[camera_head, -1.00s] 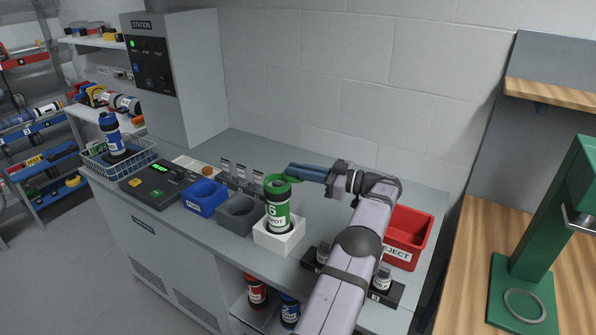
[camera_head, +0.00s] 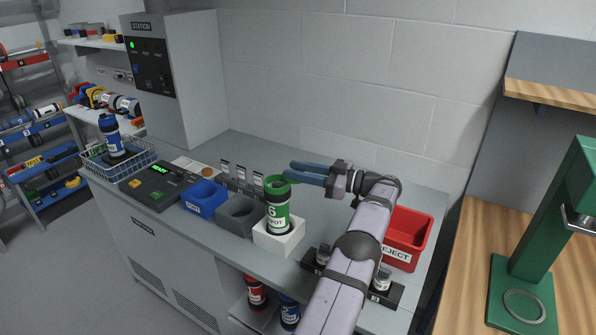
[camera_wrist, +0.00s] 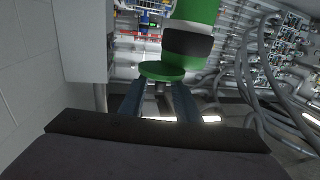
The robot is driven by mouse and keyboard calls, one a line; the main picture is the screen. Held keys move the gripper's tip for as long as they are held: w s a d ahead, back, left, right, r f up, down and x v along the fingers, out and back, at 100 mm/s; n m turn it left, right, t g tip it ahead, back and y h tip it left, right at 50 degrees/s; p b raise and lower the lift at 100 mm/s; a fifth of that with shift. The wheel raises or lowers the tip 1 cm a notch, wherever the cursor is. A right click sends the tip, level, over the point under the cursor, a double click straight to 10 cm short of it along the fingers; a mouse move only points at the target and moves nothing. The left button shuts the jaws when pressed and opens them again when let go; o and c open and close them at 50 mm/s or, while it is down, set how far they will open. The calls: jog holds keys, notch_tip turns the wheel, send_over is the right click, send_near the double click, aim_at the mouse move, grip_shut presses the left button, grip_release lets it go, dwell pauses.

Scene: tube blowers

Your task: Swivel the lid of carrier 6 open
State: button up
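Carrier 6 (camera_head: 277,212) is a green tube with a white label and a dark band near its top. It stands upright in a white block (camera_head: 279,240). In the wrist view its green and black end (camera_wrist: 188,42) shows, with the round green lid (camera_wrist: 161,71) offset to the left of the tube's axis. My gripper (camera_head: 290,172) is level with the carrier's top, just to its right and behind. Its two blue fingers are spread, and the tips (camera_wrist: 158,84) are close to the lid's edge. I cannot tell whether they touch it.
A grey bin (camera_head: 239,214) and a blue bin (camera_head: 204,197) stand left of the block. A red reject bin (camera_head: 405,238) is to the right, behind my arm. A dark rack with small canisters (camera_head: 383,279) lies at the front.

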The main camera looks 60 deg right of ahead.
aim_at(298, 170)
notch_tip(298, 170, up, 10)
jog(key=shift+r, duration=0.1)
dwell(0.5)
